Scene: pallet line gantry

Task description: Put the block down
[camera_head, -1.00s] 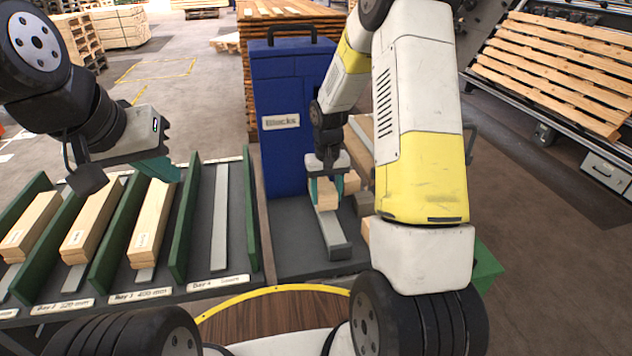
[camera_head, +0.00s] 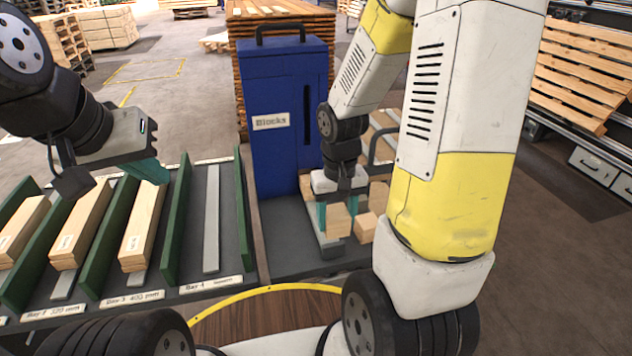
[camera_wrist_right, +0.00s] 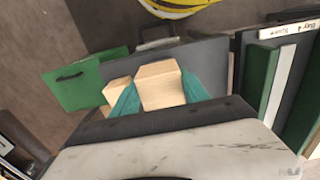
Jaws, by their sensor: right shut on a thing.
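A pale wooden block (camera_head: 338,222) is between the teal fingers of my right gripper (camera_head: 336,212), which is shut on it. In the right wrist view the block (camera_wrist_right: 160,86) shows between both fingertips. It is over the grey tabletop (camera_head: 284,250) in front of the blue Blocks dispenser (camera_head: 285,150); I cannot tell whether it touches the surface. Another wooden block (camera_head: 366,227) is just right of it and also shows in the right wrist view (camera_wrist_right: 117,89). My left gripper (camera_head: 145,168) is over the bays at the left, its jaw opening hidden by the angle.
Green dividers (camera_head: 175,220) separate bays with stacked boards (camera_head: 144,225). The Bay 4 Spare lane (camera_head: 212,220) holds no boards. A green box with a dark handle (camera_wrist_right: 86,80) is beyond the blocks in the right wrist view.

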